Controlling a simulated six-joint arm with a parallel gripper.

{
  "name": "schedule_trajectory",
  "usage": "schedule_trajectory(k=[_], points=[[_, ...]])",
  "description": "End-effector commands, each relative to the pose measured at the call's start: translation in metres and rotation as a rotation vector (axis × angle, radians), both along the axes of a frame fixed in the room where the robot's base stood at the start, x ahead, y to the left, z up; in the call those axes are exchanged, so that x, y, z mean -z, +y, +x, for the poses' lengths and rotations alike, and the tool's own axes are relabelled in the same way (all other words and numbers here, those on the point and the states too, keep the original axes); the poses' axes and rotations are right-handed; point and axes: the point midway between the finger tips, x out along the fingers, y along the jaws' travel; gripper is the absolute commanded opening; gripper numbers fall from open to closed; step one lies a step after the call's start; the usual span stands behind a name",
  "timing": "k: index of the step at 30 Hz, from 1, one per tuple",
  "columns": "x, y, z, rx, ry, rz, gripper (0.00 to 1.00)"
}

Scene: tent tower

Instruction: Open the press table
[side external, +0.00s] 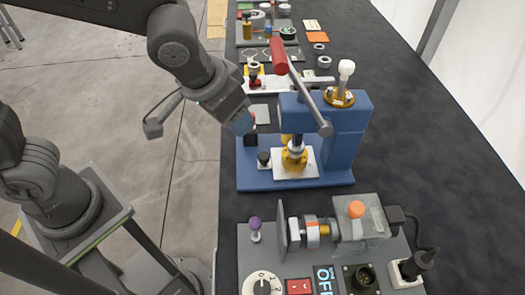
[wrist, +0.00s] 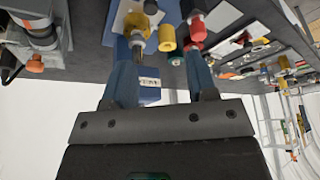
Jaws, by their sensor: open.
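The blue press (side external: 345,125) stands on the dark table in the side view. Its lever (side external: 308,92) slants up and left to a red handle (side external: 278,56). Below the press head, a brass piece (side external: 294,158) sits on a white plate (side external: 280,165) on the blue base. My gripper (side external: 243,122) is just left of the press, below the red handle and apart from it. In the wrist view my gripper (wrist: 160,50) has its two blue fingers spread with nothing held between them. A red part (wrist: 197,27) shows close to the right fingertip; whether they touch I cannot tell.
A grey control panel (side external: 262,240) with a dial, a red switch and a clamp-like device stands in front of the press. Behind it, several small parts and trays (side external: 288,85) crowd the table. The table's right side (side external: 440,150) is clear.

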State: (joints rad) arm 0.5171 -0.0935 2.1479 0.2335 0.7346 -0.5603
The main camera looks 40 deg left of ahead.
Motion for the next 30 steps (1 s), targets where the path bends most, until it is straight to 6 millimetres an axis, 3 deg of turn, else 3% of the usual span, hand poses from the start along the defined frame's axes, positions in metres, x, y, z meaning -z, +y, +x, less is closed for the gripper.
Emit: schedule_trajectory(k=[3,8,24,30], points=[[0.008,-0.015,0.003,0.011,0.004,0.002,0.52],[0.019,-0.017,0.007,0.009,0.006,0.002,0.52],[0.114,-0.02,0.045,0.01,0.008,0.002,0.52],[0.131,-0.022,0.054,0.01,0.005,0.0,0.52]])
